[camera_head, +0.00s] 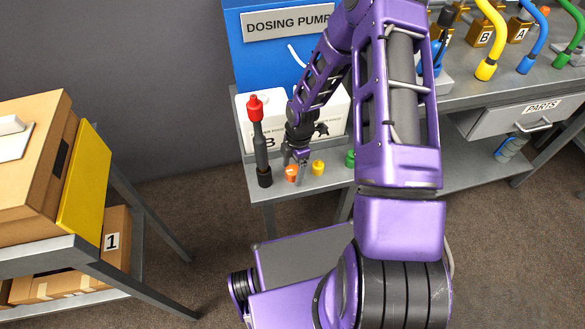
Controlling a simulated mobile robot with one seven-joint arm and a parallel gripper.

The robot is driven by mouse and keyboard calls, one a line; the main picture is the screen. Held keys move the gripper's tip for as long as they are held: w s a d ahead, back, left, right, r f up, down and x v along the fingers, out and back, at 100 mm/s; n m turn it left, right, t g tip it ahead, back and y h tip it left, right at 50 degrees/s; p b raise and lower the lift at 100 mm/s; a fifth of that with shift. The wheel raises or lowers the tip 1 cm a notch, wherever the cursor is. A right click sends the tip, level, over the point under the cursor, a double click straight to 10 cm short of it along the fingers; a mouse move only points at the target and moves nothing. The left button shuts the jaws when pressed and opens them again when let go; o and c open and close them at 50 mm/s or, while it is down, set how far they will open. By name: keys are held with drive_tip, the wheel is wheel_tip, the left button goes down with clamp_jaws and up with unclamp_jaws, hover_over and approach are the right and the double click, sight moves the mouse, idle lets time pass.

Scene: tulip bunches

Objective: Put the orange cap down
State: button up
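The orange cap (291,173) is small and shows at the front left of the grey bench, left of a yellow cap. My gripper (295,168) points down right at the orange cap, with a finger on either side of it in this view. The fingers are small and dark here, so I cannot tell whether they press on the cap or stand apart from it. I also cannot tell whether the cap touches the bench top (335,179).
A dark post with a red top (256,130) stands close left of my gripper. A yellow cap (318,167) and a green cap (350,158) sit to the right. White containers (337,110) and the blue dosing pump (255,68) stand behind. The bench's front edge is close.

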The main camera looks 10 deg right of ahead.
drive_tip(key=shift+r, duration=0.1)
wheel_tip(320, 180, up, 12)
drive_tip(key=d+p, duration=0.1)
drive_tip(key=p, duration=0.1)
drive_tip(key=shift+w+d+p, duration=0.2)
drive_tip(key=shift+p, duration=0.2)
idle(0.4)
